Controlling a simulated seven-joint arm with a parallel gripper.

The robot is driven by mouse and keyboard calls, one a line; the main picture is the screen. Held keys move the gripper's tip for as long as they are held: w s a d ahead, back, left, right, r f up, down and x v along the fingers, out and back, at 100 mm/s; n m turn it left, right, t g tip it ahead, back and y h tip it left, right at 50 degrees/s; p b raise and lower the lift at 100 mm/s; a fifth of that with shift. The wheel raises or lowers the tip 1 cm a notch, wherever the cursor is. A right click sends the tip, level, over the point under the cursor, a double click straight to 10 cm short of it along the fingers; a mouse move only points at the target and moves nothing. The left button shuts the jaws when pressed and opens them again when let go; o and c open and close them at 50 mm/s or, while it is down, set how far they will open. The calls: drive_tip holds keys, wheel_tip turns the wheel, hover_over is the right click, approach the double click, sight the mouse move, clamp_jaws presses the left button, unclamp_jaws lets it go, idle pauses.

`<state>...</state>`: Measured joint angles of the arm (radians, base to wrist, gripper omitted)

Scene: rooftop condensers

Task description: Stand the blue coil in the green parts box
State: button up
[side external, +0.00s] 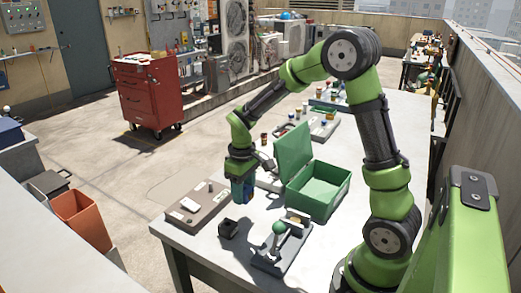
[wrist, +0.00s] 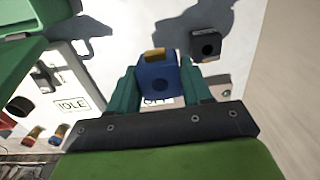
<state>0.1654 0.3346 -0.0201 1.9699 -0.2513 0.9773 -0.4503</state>
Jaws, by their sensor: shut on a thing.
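My gripper (side external: 241,191) is shut on the blue coil (side external: 248,188) and holds it above the white table, left of the green box. In the wrist view the coil (wrist: 158,84), blue with an orange-tan part at its far end, sits between the two teal fingers of my gripper (wrist: 160,76). The green parts box (side external: 309,203) stands on the table with its lid (side external: 293,150) raised. I see nothing inside it, though the near wall hides part of the floor. A green corner of the box (wrist: 25,55) shows at upper left in the wrist view.
A small black block with a round hole (side external: 228,229) stands near the table's front edge; the wrist view shows it too (wrist: 205,45). A grey panel (side external: 198,208) lies at left. A lever fixture with a green knob (side external: 279,228) stands in front of the box.

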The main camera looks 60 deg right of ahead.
wheel_tip(320, 180, up, 21)
drive_tip(key=m, duration=0.1)
hover_over(324, 188)
wheel_tip(324, 188, down, 28)
drive_tip(key=shift+f, duration=0.15)
drive_tip(key=shift+f, duration=0.15)
drive_tip(key=o, duration=0.9)
